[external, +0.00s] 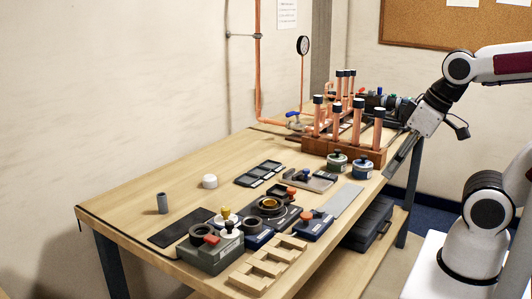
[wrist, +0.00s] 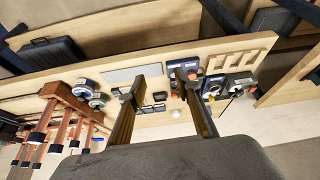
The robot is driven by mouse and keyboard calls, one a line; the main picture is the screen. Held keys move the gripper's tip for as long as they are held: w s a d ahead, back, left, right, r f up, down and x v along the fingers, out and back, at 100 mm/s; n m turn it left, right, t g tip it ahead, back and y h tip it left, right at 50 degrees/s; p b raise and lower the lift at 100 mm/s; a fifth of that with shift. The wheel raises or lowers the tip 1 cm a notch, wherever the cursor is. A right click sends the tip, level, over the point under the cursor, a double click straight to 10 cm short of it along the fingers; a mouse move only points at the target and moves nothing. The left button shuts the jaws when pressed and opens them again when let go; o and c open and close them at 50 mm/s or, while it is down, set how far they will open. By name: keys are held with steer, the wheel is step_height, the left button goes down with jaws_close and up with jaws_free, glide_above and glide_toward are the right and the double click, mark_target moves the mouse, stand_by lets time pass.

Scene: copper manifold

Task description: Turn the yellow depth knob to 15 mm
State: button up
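A red knob (external: 211,240) sits on the same box. The scale markings are too small to read. My gripper (external: 390,172) hangs over the far right edge of the bench, well away from the yellow knob. In the wrist view its two fingers are apart with nothing held between them (wrist: 155,80).
Upright copper pipes with black caps (external: 357,120) stand in a wooden rack (external: 320,147) at the back right. Two round tins (external: 337,161) sit in front.

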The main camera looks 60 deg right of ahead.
steer(key=w+a+f+n+g, duration=0.3)
steer(key=w+a+n, duration=0.45)
steer(key=w, duration=0.45)
steer(key=n+t+h, duration=0.1)
steer(key=n+h, duration=0.1)
steer(key=n, duration=1.3)
glide_toward(226, 208)
steer(key=s+f, duration=0.2)
steer(key=s, duration=0.1)
steer(key=s+f, duration=0.1)
steer(key=shift+s+d+f, duration=0.4)
steer(key=shift+w+a+r+n+t, duration=0.2)
steer(key=shift+w+r+n, duration=0.4)
steer(key=shift+n, duration=0.8)
steer(key=shift+w+a+r+n+t, duration=0.1)
steer(key=shift+w+r+n+t, duration=0.2)
steer(key=shift+w+n, duration=0.85)
steer(key=shift+w+a+r+n+t, duration=0.1)
steer(key=shift+w+r+n, duration=0.4)
steer(key=shift+n, duration=1.2)
steer(key=shift+s, duration=0.1)
steer(key=shift+x, duration=3.9)
